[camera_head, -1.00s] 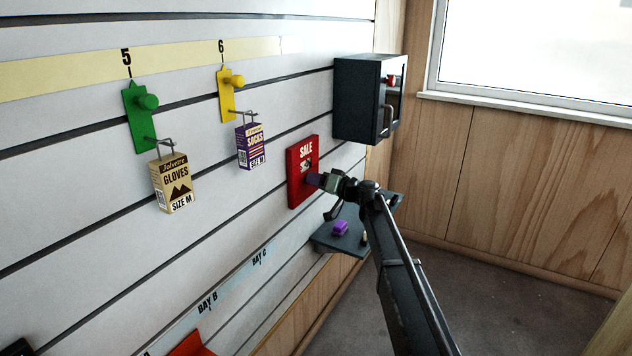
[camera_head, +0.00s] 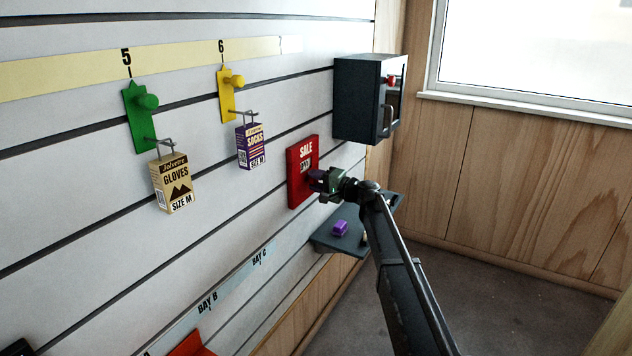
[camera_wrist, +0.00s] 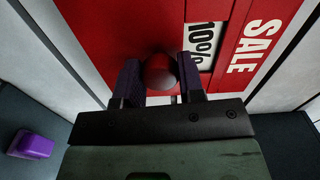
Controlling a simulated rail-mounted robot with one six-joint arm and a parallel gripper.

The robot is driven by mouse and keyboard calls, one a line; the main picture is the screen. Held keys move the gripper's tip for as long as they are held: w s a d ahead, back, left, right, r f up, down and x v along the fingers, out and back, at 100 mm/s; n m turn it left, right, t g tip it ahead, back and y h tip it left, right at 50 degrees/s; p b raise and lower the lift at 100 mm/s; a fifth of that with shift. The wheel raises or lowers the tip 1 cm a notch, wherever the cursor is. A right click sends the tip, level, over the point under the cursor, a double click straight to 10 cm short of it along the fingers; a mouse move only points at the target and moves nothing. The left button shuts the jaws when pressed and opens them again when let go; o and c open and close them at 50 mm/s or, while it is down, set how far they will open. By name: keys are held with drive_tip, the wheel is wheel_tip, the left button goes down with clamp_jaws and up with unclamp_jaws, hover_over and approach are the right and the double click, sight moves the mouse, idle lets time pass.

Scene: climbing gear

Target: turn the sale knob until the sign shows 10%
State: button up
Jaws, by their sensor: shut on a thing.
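The red sale sign (camera_head: 298,192) hangs on the slatted wall, with "SALE" at its top. Its small window (camera_head: 305,166) is too small to read in the head view. In the wrist view the sign (camera_wrist: 117,32) appears turned on its side, and its window (camera_wrist: 203,42) reads 10%. The round red knob (camera_wrist: 160,72) sits between my two purple fingertips. My gripper (camera_wrist: 160,84) is shut on the knob, close in front of the sign. In the head view my gripper (camera_head: 318,181) hides the knob.
A dark cabinet (camera_head: 358,100) with a handle is mounted above right of the sign. Below is a dark shelf (camera_head: 335,243) carrying a purple block (camera_head: 340,227).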

drive_tip(key=shift+m, duration=0.5)
drive_tip(key=o, duration=0.9)
drive_tip(key=shift+d, duration=0.1)
drive_tip(key=v, duration=1)
drive_tip(key=shift+s+d, duration=0.2)
drive_tip(key=shift+d, duration=0.1)
